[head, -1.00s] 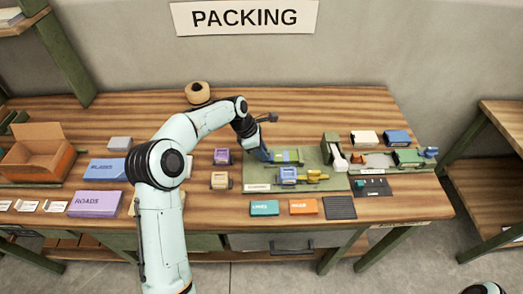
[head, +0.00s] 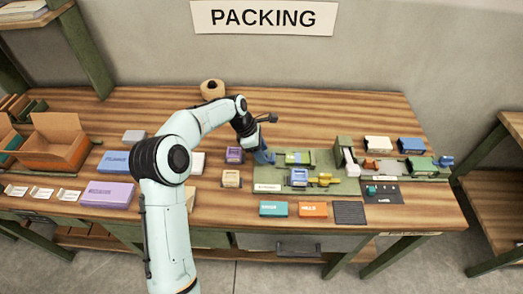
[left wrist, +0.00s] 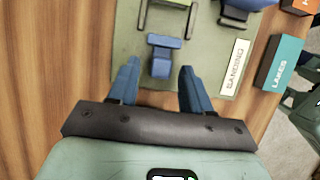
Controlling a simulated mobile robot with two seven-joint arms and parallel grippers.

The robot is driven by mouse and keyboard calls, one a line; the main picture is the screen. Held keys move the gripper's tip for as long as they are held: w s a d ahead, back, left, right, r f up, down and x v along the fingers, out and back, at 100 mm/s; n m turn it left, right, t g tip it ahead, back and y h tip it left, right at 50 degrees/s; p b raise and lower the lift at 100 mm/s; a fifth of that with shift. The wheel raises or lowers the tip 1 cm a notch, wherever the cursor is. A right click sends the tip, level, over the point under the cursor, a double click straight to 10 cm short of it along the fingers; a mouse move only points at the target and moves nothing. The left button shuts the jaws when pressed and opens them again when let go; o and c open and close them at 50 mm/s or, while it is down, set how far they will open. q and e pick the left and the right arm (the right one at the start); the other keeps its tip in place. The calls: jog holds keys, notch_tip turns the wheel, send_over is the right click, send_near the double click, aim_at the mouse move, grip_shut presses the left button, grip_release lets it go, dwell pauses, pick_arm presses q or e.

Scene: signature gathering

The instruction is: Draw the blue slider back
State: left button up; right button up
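The blue slider (left wrist: 161,58) is a small T-shaped piece on the green banding board (left wrist: 135,65) in the left wrist view. It lies ahead of my left gripper (left wrist: 159,85), roughly in line with the gap between the two blue fingers. The fingers are apart, with nothing held between them. I cannot tell whether they touch the slider. In the head view my left gripper (head: 264,158) is at the left edge of the banding board (head: 268,186), and the slider cannot be made out there.
A green-framed fixture (head: 299,158) and a blue block (head: 299,176) with a yellow part (head: 325,180) are on the board. Purple (head: 234,154) and tan (head: 231,178) blocks stand left of it. Teal (head: 273,208) and orange (head: 313,209) boxes lie in front.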

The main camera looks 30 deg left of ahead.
pick_arm(q)
jog(key=p+v, duration=0.1)
jog(key=v, duration=1.2)
jog(key=shift+r+p, duration=0.2)
jog(key=shift+p, duration=0.1)
pick_arm(e)
jog(key=shift+w+r, duration=1)
pick_arm(q)
jog(key=shift+a, duration=0.1)
pick_arm(e)
jog(key=shift+s, duration=0.1)
